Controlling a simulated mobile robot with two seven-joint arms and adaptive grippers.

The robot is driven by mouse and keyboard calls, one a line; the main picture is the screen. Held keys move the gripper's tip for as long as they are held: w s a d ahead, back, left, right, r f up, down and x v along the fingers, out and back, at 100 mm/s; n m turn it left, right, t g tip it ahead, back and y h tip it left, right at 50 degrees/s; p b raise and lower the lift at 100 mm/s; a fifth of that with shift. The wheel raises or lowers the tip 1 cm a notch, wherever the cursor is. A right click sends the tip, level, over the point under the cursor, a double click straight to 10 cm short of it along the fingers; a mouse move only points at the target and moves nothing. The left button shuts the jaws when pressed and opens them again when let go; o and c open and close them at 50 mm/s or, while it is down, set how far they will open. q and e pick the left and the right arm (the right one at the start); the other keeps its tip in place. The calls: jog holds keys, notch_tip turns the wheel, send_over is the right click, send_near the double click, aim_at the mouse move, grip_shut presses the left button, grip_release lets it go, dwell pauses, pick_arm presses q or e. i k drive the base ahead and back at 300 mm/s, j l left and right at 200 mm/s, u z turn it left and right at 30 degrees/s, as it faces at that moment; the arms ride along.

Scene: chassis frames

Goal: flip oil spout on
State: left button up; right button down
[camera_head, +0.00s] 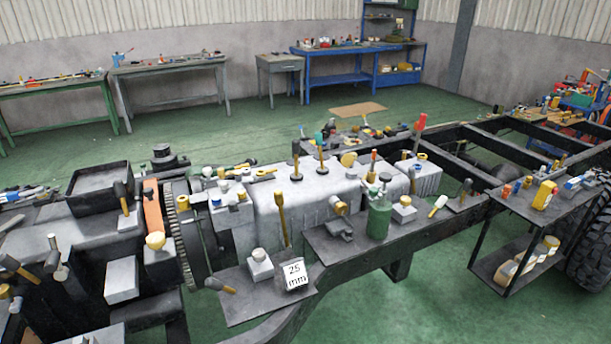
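A green can (380,219) with a narrow, light-coloured top stands upright on a dark side plate of the chassis, right of the middle. It may be the oil container, but I cannot tell which small part is the oil spout or whether it is flipped. Neither of my grippers shows in the head view, so I see no contact with any object.
The black chassis frame (458,142) carries a grey engine block (300,208) and a toothed flywheel (182,235). Many tools crowd it. A block marked "25 mm" (294,273) sits on a front plate (240,301). A dark shelf (520,205) stands right. Green floor (440,300) is clear in front.

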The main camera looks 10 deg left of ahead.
aim_at(369, 185)
jog(key=i+l+u, duration=0.2)
jog(key=u, duration=0.15)
jog(key=i+l+u, duration=0.7)
